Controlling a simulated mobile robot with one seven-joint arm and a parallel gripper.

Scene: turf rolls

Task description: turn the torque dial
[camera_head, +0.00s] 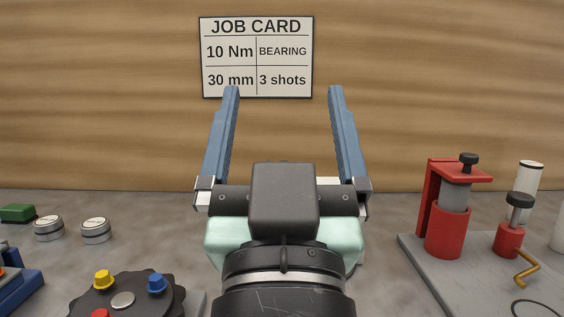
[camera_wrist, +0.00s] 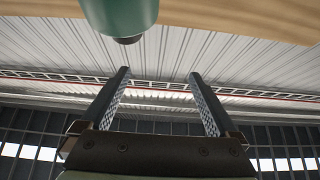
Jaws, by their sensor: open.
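My gripper (camera_head: 282,90) is raised in front of the wooden wall, with its two blue-grey fingers wide apart and nothing between them. It also shows open and empty in the wrist view (camera_wrist: 160,75). I cannot pick out a torque dial for sure. A teal cylinder (camera_wrist: 120,12) with a dark end shows at the top of the wrist view, beyond the fingertips and apart from them. It is cut off by the frame, and I see no dial on it. A job card (camera_head: 256,57) on the wall reads 10 Nm, BEARING, 30 mm, 3 shots.
A black lobed disc (camera_head: 140,304) with yellow, blue and red pegs sits at the lower left. Two round silver tins (camera_head: 96,231) and a green block (camera_head: 17,213) stand behind it. A red press-like fixture (camera_head: 447,230) stands on a grey plate (camera_head: 430,275) at right.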

